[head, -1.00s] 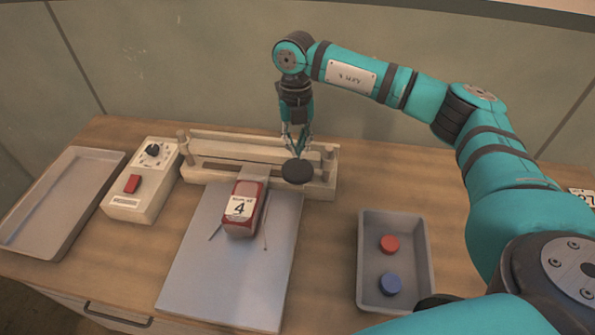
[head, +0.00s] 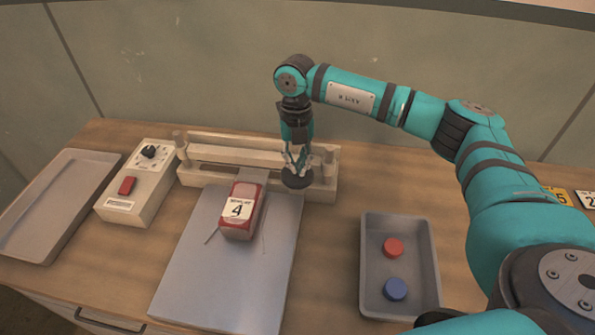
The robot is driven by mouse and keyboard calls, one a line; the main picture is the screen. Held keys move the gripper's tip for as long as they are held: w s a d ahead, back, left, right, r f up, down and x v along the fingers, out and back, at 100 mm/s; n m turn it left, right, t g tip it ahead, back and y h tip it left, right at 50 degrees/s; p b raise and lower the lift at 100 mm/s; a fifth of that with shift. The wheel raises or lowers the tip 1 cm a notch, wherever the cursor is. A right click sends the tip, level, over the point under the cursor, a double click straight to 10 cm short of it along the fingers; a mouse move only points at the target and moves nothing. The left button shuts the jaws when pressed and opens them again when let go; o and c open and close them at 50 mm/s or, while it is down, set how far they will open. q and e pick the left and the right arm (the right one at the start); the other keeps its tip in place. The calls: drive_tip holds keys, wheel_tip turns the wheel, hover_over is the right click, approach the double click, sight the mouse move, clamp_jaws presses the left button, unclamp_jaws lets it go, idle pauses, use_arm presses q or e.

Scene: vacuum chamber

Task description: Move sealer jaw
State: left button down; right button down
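The sealer (head: 318,190) is a pale beige frame at the back of the table, with a post at each end. Its jaw (head: 225,156) is a long pale bar across the frame. A round black knob (head: 297,179) sits near the right end. My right gripper (head: 297,163) points straight down onto the knob; its fingertips come close together at the top of the knob and look shut. Exact finger contact is too small to make out. My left gripper is not in view.
A control box (head: 140,190) with a dial and red switch stands left of the sealer. An empty grey tray (head: 50,205) is at far left. A grey bin (head: 375,255) with a red and a blue cap stands right. Number cards lie at far right.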

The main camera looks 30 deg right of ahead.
sight(298, 177)
wheel_tip(298, 177, down, 4)
drive_tip(key=shift+s+r+b, duration=0.1)
drive_tip(key=shift+b, duration=0.85)
drive_tip(key=shift+s+a, duration=0.1)
drive_tip(key=shift+s, duration=0.2)
drive_tip(key=shift+w+f, duration=0.1)
drive_tip(key=shift+f, duration=0.1)
drive_tip(key=w, duration=0.2)
drive_tip(key=w+r, duration=0.1)
drive_tip(key=shift+d, duration=0.4)
drive_tip(key=shift+w+d, duration=0.1)
drive_tip(key=shift+w, duration=0.2)
drive_tip(key=shift+r, duration=0.2)
wheel_tip(298, 177, up, 12)
drive_tip(key=w, duration=0.1)
drive_tip(key=shift+d, duration=0.2)
drive_tip(key=shift+f, duration=0.15)
